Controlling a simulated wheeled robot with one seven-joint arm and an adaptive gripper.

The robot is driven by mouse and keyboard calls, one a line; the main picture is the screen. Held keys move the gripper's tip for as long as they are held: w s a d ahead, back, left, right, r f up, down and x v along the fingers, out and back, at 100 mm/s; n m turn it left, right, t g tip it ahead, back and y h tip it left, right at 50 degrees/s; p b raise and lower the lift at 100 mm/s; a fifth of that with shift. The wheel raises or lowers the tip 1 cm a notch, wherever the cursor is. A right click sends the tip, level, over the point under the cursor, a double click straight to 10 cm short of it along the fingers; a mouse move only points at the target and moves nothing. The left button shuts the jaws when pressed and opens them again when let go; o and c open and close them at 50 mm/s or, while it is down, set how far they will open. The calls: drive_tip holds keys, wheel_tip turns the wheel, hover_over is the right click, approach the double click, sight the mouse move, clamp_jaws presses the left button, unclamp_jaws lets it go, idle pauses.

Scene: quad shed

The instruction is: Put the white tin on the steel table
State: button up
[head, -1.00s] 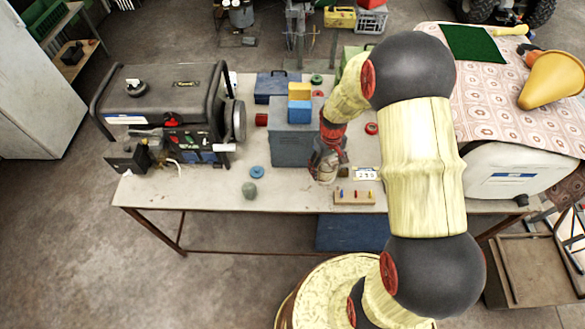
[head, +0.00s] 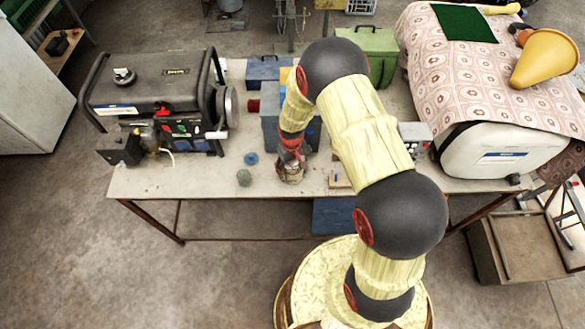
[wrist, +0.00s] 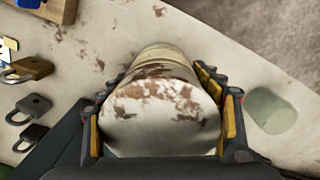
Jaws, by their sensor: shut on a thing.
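The white tin (wrist: 160,110) is a pale cylinder with rusty brown patches. It sits between the two fingers of my gripper (wrist: 165,112) in the wrist view, and the fingers are shut on its sides. In the head view my gripper (head: 291,158) points down at the front part of the long pale-topped table (head: 215,183), with the tin (head: 291,176) low at its end. The table has thin metal legs. Whether the tin's base touches the tabletop cannot be told.
A grey-green lump (head: 244,177) and a blue disc (head: 251,158) lie left of the tin. A generator (head: 150,95) fills the table's left end. A blue-grey box (head: 270,125) stands behind my gripper. Padlocks (wrist: 30,105) lie nearby. A white tank (head: 490,155) stands right.

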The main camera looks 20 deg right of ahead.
drive_tip(key=shift+f, duration=0.2)
drive_tip(key=o, duration=1.4)
drive_tip(key=shift+o, duration=0.5)
wheel_tip(320, 180, up, 12)
drive_tip(key=shift+r, duration=0.1)
drive_tip(key=s+r+t, duration=0.1)
drive_tip(key=s+r, duration=0.3)
drive_tip(key=r, duration=0.6)
drive_tip(key=s+r+m+t, duration=0.15)
drive_tip(key=s+r, duration=0.25)
drive_tip(key=r, duration=0.6)
drive_tip(key=s+r+t, duration=0.1)
drive_tip(key=s+r, duration=0.2)
drive_tip(key=r, duration=0.7)
drive_tip(key=s+r+t, duration=0.2)
drive_tip(key=s+r, duration=0.3)
drive_tip(key=s, duration=0.6)
drive_tip(key=shift+s+r, duration=0.2)
drive_tip(key=shift+r, duration=0.1)
